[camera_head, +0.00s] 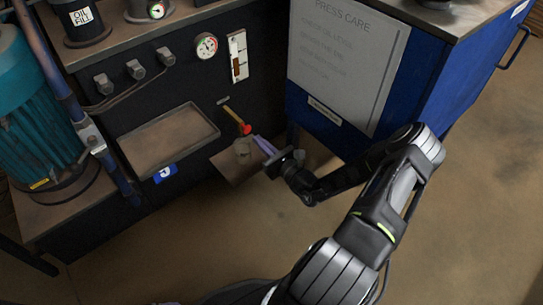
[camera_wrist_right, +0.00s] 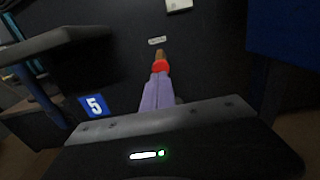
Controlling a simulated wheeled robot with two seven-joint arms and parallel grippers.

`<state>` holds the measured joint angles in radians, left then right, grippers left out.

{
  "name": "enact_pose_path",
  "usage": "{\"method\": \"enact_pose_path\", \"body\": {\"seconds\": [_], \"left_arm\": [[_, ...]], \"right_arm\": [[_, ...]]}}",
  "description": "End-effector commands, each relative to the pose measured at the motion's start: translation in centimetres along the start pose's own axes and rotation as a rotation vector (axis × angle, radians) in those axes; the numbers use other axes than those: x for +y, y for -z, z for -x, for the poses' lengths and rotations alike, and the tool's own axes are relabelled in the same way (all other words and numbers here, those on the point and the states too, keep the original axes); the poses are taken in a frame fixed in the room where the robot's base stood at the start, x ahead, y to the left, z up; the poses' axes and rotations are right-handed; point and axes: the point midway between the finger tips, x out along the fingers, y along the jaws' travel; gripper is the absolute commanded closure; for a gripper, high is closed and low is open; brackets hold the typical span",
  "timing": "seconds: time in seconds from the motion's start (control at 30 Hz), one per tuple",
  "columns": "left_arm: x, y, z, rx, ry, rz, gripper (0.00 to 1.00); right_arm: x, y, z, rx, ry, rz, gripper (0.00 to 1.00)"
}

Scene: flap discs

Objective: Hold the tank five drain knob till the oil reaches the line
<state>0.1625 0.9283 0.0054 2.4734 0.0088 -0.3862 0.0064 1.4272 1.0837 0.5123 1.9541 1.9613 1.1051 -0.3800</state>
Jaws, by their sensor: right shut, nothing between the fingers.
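The drain knob (camera_head: 246,129) is red, on a short yellow stem coming out of the dark cabinet front. In the right wrist view the red knob (camera_wrist_right: 160,67) sits straight ahead of the fingertips. My right gripper (camera_head: 260,143) has purple fingers, shut and empty, with tips just below and right of the knob; I cannot tell whether they touch it. The fingers also show in the wrist view (camera_wrist_right: 157,92). My left gripper is not in view.
A blue label with a 5 (camera_wrist_right: 95,106) shows beside the knob. A shallow tray (camera_head: 168,140) juts out left of it. A sight gauge (camera_head: 238,57) and dial (camera_head: 206,46) are above. A blue cabinet (camera_head: 455,80) stands close on the right. The floor in front is clear.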

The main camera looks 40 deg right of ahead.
Motion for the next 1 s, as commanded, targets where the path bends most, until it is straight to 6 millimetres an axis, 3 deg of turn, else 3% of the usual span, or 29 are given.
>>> {"method": "enact_pose_path", "body": {"seconds": [0.1, 0.3, 0.67, 0.87, 1.0], "left_arm": [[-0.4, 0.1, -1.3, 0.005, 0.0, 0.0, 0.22], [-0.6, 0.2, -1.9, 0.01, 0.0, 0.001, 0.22], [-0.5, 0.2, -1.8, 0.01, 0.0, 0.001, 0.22], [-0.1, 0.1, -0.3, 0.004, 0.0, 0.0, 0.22], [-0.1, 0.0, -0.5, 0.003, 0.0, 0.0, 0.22]], "right_arm": [[0.0, 0.3, -1.9, -0.001, -0.001, 0.001, 1.0], [0.0, 0.2, -3.5, 0.001, -0.001, 0.001, 1.0], [0.0, 0.0, -3.8, 0.001, -0.001, 0.0, 1.0], [0.1, -0.4, -5.7, 0.0, -0.003, 0.0, 1.0], [0.0, -0.2, -6.2, -0.002, 0.0, 0.001, 1.0]]}}
